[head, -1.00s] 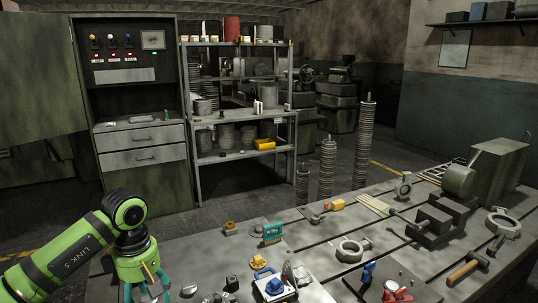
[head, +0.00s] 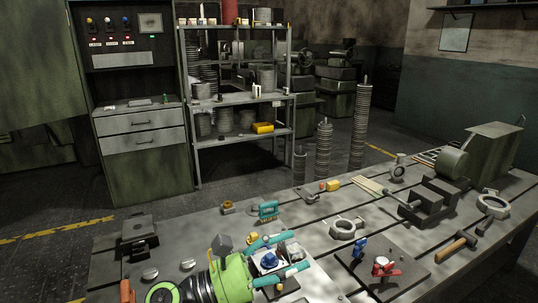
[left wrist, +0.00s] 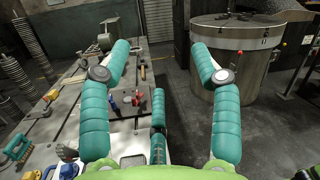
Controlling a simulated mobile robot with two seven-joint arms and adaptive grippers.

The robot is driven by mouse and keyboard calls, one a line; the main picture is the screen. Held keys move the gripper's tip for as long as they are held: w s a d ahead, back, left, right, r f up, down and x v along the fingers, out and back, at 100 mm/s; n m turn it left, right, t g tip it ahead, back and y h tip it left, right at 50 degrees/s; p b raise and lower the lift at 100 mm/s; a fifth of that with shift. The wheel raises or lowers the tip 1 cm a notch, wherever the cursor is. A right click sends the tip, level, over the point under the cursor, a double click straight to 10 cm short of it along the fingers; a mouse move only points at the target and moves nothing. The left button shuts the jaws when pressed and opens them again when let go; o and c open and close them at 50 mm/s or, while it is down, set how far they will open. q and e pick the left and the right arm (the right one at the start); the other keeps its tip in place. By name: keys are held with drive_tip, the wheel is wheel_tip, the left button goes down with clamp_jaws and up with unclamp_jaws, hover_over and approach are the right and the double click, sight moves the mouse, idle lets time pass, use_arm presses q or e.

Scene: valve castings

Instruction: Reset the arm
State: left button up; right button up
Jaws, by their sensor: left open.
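My left arm reaches in at the bottom of the head view. Its green left gripper (head: 296,252) lies low over the near part of the bench, with its teal fingers pointing right. The fingers are spread apart. In the left wrist view the left gripper (left wrist: 160,50) shows two long teal fingers wide apart and a third, shorter finger low between them, with nothing held. In the head view a valve casting with a blue top (head: 269,260) shows between the fingers; I cannot tell whether they touch it. My right gripper is in neither view.
The bench (head: 215,235) carries a ring-shaped casting (head: 345,228), a red part (head: 384,267), a hammer (head: 455,247), a teal part (head: 267,209) and a vise-like block (head: 432,200). A shelf rack (head: 240,138) stands behind. A round drum-like stand (left wrist: 234,65) shows in the left wrist view.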

use_arm(q)
drive_tip(key=w+a+n+t+y, duration=0.2)
drive_tip(key=a+n+t+y, duration=0.4)
drive_tip(key=n, duration=0.5)
drive_tip(key=w+a+n+t+y, duration=0.2)
drive_tip(key=a+n+t+y, duration=0.25)
drive_tip(key=n+t, duration=0.5)
drive_tip(key=s+a+f+n+g+y, duration=0.35)
drive_tip(key=a+f+n+y, duration=0.2)
drive_tip(key=f+n, duration=0.4)
drive_tip(key=s+a+f+n+g+y, duration=0.35)
drive_tip(key=a+f+n+g, duration=0.2)
drive_tip(key=f+n, duration=0.35)
drive_tip(key=s+a+f+n+g, duration=0.1)
drive_tip(key=s+f+n+g, duration=0.2)
drive_tip(key=s+f+g, duration=0.5)
drive_tip(key=s+a+f+n+g, duration=0.15)
drive_tip(key=s+f, duration=0.25)
drive_tip(key=s, duration=0.8)
wheel_tip(320, 180, down, 26)
drive_tip(key=s+d+f+b, duration=0.1)
drive_tip(key=b, duration=0.3)
drive_tip(key=s+a+f+g+b, duration=0.2)
drive_tip(key=s+a+f, duration=0.1)
drive_tip(key=s+f, duration=1.3)
drive_tip(key=shift+f+b, duration=0.35)
drive_tip(key=shift+f, duration=0.2)
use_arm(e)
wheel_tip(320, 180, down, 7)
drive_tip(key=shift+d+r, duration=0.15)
